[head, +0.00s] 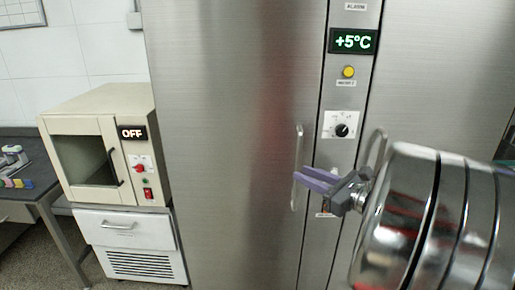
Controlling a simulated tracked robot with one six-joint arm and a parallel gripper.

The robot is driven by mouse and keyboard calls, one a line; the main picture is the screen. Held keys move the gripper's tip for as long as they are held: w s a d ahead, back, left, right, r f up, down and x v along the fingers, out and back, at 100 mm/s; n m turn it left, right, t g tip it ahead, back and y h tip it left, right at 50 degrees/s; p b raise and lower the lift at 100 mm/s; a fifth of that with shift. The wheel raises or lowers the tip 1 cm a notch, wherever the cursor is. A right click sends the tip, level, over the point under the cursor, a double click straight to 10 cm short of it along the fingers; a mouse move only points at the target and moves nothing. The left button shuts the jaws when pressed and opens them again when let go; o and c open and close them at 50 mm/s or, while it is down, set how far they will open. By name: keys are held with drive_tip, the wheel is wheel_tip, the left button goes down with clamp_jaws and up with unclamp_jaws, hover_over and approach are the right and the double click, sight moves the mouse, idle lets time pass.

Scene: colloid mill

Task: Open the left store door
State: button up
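The left store door (235,130) is a tall brushed-steel panel and looks closed against the narrow centre panel. Its upright bar handle (298,145) stands near the door's right edge. My gripper (299,175), with purple fingers, reaches in from the right and points left. Its fingertips overlap the lower half of the handle in the picture. I cannot tell whether they touch it, are around it or are in front of it. The two fingers look close together, and the gap between them is not clear.
The centre panel carries a +5°C display (353,41), a yellow lamp (348,72) and a black knob (342,130). The right door (440,80) has its own handle (376,145), partly behind my arm. A beige oven (100,145) marked OFF stands on a white cabinet (130,240) at left.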

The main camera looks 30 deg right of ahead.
sight(301, 151)
drive_tip(key=s+d+m+t+h, duration=0.1)
drive_tip(key=s+d+m+h, duration=0.1)
drive_tip(key=d, duration=0.4)
drive_tip(key=shift+s+d+r+m+h, duration=0.15)
drive_tip(key=shift+d+r+m+h, duration=0.2)
drive_tip(key=shift+m, duration=0.35)
drive_tip(key=shift+a, duration=0.15)
drive_tip(key=w, duration=1.4)
drive_tip(key=shift+s, duration=0.1)
drive_tip(key=shift+c, duration=0.6)
clamp_jaws()
